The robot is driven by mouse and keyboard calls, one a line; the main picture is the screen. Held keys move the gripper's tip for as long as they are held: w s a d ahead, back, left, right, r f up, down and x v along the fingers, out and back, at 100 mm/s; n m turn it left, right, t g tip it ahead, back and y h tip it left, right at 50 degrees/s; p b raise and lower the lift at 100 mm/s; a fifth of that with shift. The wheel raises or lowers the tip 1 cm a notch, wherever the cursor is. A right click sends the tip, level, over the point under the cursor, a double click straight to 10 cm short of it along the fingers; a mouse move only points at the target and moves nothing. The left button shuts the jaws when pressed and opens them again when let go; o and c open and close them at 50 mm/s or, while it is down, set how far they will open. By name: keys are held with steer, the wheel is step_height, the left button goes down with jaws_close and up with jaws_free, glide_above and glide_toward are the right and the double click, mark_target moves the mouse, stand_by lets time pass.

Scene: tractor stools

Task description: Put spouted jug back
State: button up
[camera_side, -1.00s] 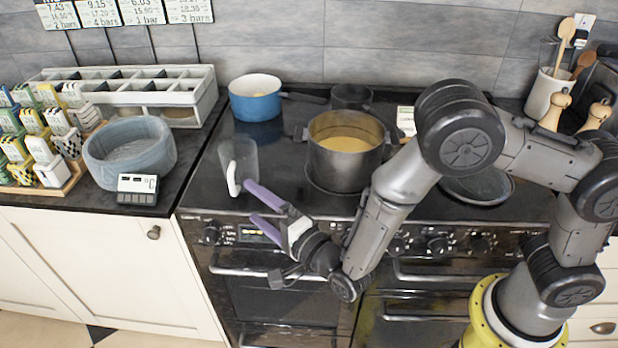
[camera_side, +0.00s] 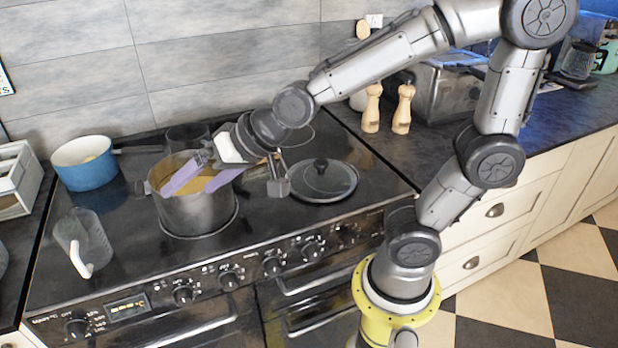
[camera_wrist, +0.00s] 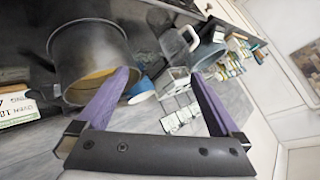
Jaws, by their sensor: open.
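The spouted jug (camera_side: 96,238) is clear with a white handle. It stands upright on the front left of the black stove top in the side view, and shows near the top middle of the wrist view (camera_wrist: 176,44). My gripper (camera_side: 186,190) has purple fingers spread apart with nothing between them. In the side view it is over or in front of the large metal pot (camera_side: 198,215), to the right of the jug and apart from it. I cannot tell whether the fingers touch the pot.
The pot holds yellowish contents. A blue saucepan (camera_side: 84,170) stands behind the jug, and a dark pot (camera_side: 187,136) is at the back. Wooden mills (camera_side: 372,108) stand on the right counter.

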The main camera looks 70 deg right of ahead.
steer(key=s+d+n+g+h, duration=0.1)
steer(key=s+d, duration=0.3)
steer(key=s, duration=0.5)
steer(key=s+d+n+g+h, duration=0.1)
steer(key=s+d+n, duration=0.3)
steer(key=s, duration=0.5)
steer(key=shift+d+f+g+h, duration=0.4)
steer(key=shift+d+f+g, duration=0.1)
steer(key=shift+g, duration=0.4)
